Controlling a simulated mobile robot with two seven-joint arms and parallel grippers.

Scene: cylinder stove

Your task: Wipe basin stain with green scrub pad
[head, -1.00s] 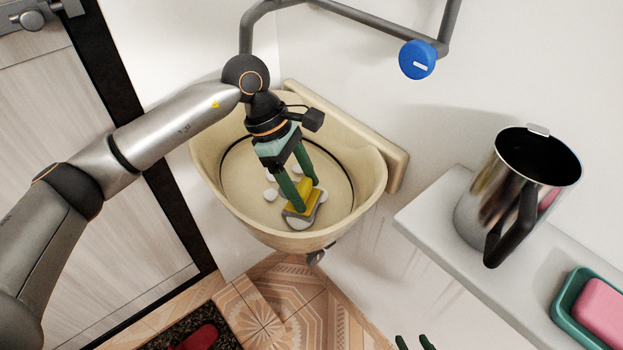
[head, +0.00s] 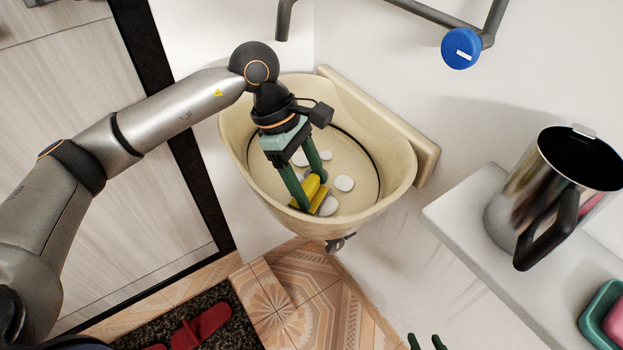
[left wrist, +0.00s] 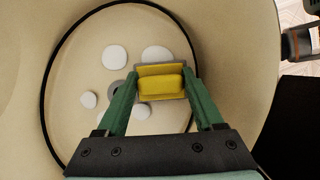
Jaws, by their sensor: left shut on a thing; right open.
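The pad (head: 309,191) is yellow on top with a thin grey-green layer at its edge. My left gripper (head: 314,191) reaches down into the beige basin (head: 402,180) and is shut on the pad, low over the basin floor. In the left wrist view the pad (left wrist: 161,84) lies crosswise between the green fingers. Several round white stains show around it, one on the right (head: 344,183) and one farther back (head: 326,155). The pad partly hides other stains, and I cannot tell whether it touches the floor. My right gripper (head: 427,342) shows only its fingertips at the bottom edge, apart and empty.
A grey faucet pipe with a blue knob (head: 461,48) hangs above the basin. At right, a white shelf (head: 455,212) holds a steel pitcher (head: 515,205) and a teal dish (head: 595,315) with a pink block. Red slippers (head: 202,326) lie on a dark mat.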

